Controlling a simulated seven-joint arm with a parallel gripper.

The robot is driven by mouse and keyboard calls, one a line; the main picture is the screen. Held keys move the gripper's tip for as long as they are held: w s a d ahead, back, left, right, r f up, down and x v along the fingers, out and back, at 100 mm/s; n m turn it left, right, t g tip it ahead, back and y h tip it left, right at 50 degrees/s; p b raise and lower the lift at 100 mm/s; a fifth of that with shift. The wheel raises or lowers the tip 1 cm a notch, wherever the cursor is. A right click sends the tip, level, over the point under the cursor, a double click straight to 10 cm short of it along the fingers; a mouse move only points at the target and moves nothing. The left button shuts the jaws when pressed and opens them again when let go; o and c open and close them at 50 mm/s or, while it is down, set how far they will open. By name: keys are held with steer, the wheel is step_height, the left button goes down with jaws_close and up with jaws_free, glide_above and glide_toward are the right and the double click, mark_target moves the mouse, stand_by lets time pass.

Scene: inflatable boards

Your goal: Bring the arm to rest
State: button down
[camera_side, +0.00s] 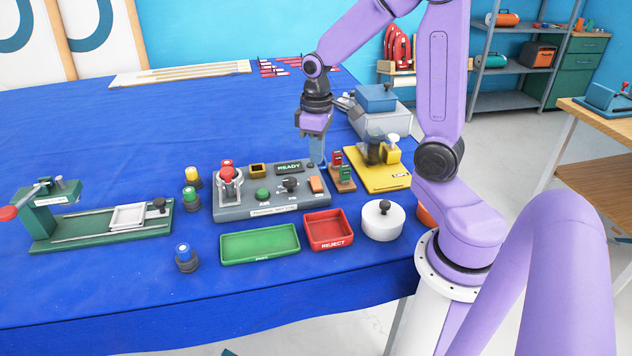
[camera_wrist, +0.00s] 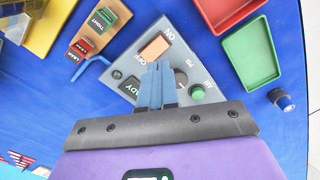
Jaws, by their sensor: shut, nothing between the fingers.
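My gripper (camera_side: 319,162) points down over the back right part of the grey control panel (camera_side: 240,207). Its two blue-grey fingers are together with nothing between them; they also show in the wrist view (camera_wrist: 158,72). The fingers appear above the panel there and cover part of its READY display and dial. The panel's orange rocker switch (camera_wrist: 155,48) and green button (camera_wrist: 197,92) show beside the fingers. In the side view the arm is bent, reaching out over the table from its base at the right. Whether the fingertips touch anything is hard to tell.
A small stand (camera_side: 343,183) with red and green blocks and a yellow fixture (camera_side: 382,182) are close on the right. A green tray (camera_side: 226,259), a red tray (camera_side: 329,246) and a white lidded pot (camera_side: 382,236) stand in front. The blue cloth behind is mostly clear.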

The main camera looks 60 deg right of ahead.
steer(key=shift+r, duration=0.15)
steer(key=s+a+r+n, duration=0.1)
steer(key=s+a+n, duration=0.3)
steer(key=s+a, duration=0.3)
steer(key=s+a+r+n, duration=0.1)
steer(key=s+a+n, duration=0.4)
steer(key=s, duration=0.7)
steer(key=shift+s+a+r+n, duration=0.25)
steer(key=shift+a+r+n, duration=0.1)
steer(key=shift+a, duration=0.9)
steer(key=c, duration=1.8)
jaws_free()
